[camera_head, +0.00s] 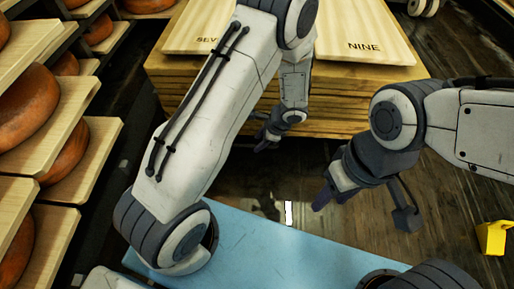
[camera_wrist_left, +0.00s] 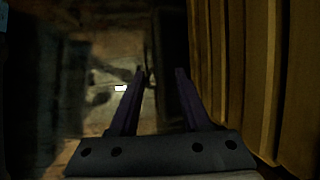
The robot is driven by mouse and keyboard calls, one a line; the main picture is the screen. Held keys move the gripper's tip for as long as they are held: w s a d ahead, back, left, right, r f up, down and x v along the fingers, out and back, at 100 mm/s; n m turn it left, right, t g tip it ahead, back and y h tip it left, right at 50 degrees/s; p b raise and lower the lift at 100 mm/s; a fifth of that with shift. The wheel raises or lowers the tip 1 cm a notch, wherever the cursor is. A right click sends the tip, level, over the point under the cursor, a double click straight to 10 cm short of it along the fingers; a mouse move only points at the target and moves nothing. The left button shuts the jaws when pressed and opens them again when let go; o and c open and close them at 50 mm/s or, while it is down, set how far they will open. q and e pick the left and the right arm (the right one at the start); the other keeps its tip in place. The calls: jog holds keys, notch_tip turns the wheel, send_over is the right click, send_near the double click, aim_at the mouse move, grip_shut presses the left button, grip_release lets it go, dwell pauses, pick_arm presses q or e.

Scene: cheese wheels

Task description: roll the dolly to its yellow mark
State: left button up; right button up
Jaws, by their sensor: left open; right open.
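A stack of pale wooden boards (camera_head: 190,82) stands ahead in the head view, with NINE and a partly covered label on top. I cannot tell whether it rests on the dolly; its underside is hidden. No yellow floor mark can be made out. My left gripper (camera_head: 266,138) is open and empty, low in front of the stack's near side. In the left wrist view its two dark fingers (camera_wrist_left: 160,75) are apart, with the boards (camera_wrist_left: 290,70) close on the right. My right gripper (camera_head: 322,192) is open and empty above the floor, nearer and further right.
Shelves with orange cheese wheels (camera_head: 30,104) line the left side. A yellow object (camera_head: 493,238) is on the floor at right. A small white patch (camera_head: 288,212) shows on the dark floor (camera_head: 450,215). A light-blue panel (camera_head: 290,255) lies in front; I cannot tell its owner.

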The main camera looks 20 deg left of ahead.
pick_arm(q)
jog(key=shift+b+x, duration=0.3)
jog(key=shift+x, duration=0.55)
grip_shut()
dwell(0.9)
